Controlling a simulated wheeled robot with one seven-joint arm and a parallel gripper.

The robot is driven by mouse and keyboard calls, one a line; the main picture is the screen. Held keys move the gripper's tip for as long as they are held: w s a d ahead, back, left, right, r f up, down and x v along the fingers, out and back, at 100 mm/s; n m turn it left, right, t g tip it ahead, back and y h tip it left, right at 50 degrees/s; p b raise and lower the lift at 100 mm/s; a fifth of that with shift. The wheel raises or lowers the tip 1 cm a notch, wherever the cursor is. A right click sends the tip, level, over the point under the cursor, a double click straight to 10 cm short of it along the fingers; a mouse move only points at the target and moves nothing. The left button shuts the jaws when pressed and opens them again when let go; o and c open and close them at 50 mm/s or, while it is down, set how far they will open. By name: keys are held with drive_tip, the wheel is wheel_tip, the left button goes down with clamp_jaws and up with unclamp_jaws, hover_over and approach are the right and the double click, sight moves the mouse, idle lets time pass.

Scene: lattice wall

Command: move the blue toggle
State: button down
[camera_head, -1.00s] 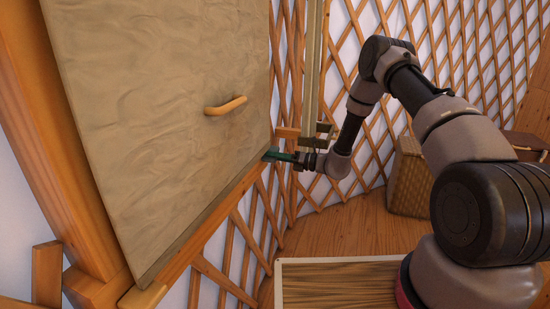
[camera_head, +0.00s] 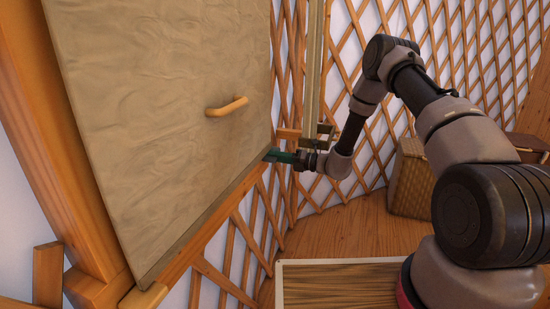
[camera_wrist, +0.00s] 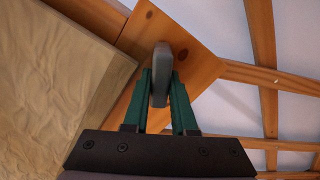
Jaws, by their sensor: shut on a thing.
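The toggle (camera_wrist: 161,62) is a rounded lever that looks grey-blue in the wrist view. It stands on an orange wooden board (camera_wrist: 198,52) with dark holes. My gripper (camera_wrist: 162,82) has green fingers on both sides of the toggle and is shut on it. The toggle's top end sticks out beyond the fingertips. In the head view my gripper (camera_head: 277,155) reaches left to the lower right corner of a large tan panel, and the toggle is hidden there.
The tan panel (camera_head: 165,130) with a wooden handle (camera_head: 227,107) fills the left. A lattice wall (camera_head: 365,30) stands behind, with an upright post (camera_head: 312,70) near my gripper. A wicker box (camera_head: 408,180) stands on the floor at right. A framed wooden surface (camera_head: 340,285) lies below.

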drive_tip(key=c, duration=0.7)
unclamp_jaws()
drive_tip(key=n, duration=0.3)
drive_tip(key=f+n, duration=0.1)
drive_tip(key=shift+w+d+n, duration=0.1)
drive_tip(key=shift+w+n, duration=0.3)
drive_tip(key=s+d+n, duration=0.3)
drive_tip(key=d+n, duration=0.2)
drive_tip(key=d, duration=0.6)
drive_tip(key=shift+s+a+r+n+g+h, duration=0.15)
drive_tip(key=shift+s+r+n+g+h, duration=0.5)
drive_tip(key=shift+s+r+n+g, duration=1.8)
drive_tip(key=shift+s+a+r+n+g+h, duration=0.15)
drive_tip(key=shift+s+r+n+g+h, duration=0.45)
drive_tip(key=shift+s+r+n, duration=3.6)
drive_tip(key=shift+s+a+r+n+g+h, duration=0.2)
drive_tip(key=shift+s+r+g+h, duration=1.05)
drive_tip(key=shift+s, duration=4.2)
